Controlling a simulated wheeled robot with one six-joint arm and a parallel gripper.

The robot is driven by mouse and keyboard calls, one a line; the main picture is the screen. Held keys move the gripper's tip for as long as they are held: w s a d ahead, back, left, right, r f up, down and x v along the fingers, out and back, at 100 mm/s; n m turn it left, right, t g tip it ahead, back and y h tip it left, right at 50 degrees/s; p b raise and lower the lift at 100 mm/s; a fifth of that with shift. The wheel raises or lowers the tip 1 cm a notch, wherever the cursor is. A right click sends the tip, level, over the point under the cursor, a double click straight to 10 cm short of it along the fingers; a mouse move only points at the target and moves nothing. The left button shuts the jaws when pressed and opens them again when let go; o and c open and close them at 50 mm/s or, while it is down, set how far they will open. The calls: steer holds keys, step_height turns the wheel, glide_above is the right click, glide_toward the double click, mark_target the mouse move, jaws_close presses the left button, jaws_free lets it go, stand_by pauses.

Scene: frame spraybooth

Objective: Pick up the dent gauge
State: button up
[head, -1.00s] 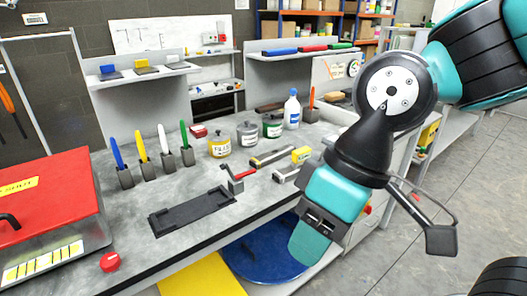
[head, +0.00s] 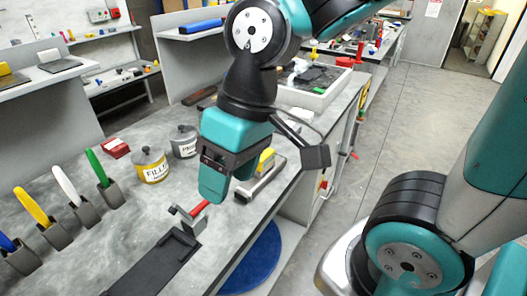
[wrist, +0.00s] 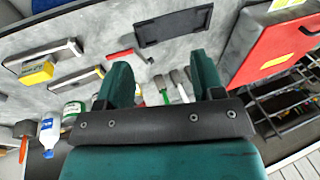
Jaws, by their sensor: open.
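No label marks the dent gauge. A small grey tool with a red bar (head: 190,217) lies on the grey bench beside a black tray and may be it; it also shows in the wrist view (wrist: 130,48). Two grey bar tools with yellow parts lie farther right, one clear in the wrist view (wrist: 48,62), so I cannot tell which is the gauge. My gripper (head: 228,182) is open and empty above the bench, close to the red-barred tool in the head view. Its two teal fingers (wrist: 162,78) stand wide apart in the wrist view.
The black tray (head: 152,268) lies near the bench's front edge. A yellow filler tin (head: 151,167), a grey tin (head: 184,142) and several coloured spreaders in holders, one green (head: 98,168), stand behind. A red case (wrist: 275,45) sits at one bench end. Floor at right is clear.

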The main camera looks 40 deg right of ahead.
steer(key=w+d+f+m+h, duration=0.1)
steer(key=w+d+m+h, duration=0.1)
steer(key=w+d+m, duration=0.75)
steer(key=m+h+p, duration=0.1)
steer(key=m+h, duration=0.1)
steer(key=m, duration=0.8)
glide_toward(264, 155)
step_height(264, 155, down, 7)
steer(key=shift+w+d+f+p, duration=0.1)
steer(key=shift+w+p, duration=0.05)
steer(key=shift+p, duration=0.9)
steer(key=shift+w+d+f+p, duration=0.1)
steer(key=shift+f+p, duration=0.4)
steer(key=shift+f, duration=1.05)
steer(key=shift+d+f+p, duration=0.15)
steer(key=shift+f+p, duration=0.3)
steer(key=shift+f, duration=1.1)
jaws_close()
steer(key=shift+r, duration=0.15)
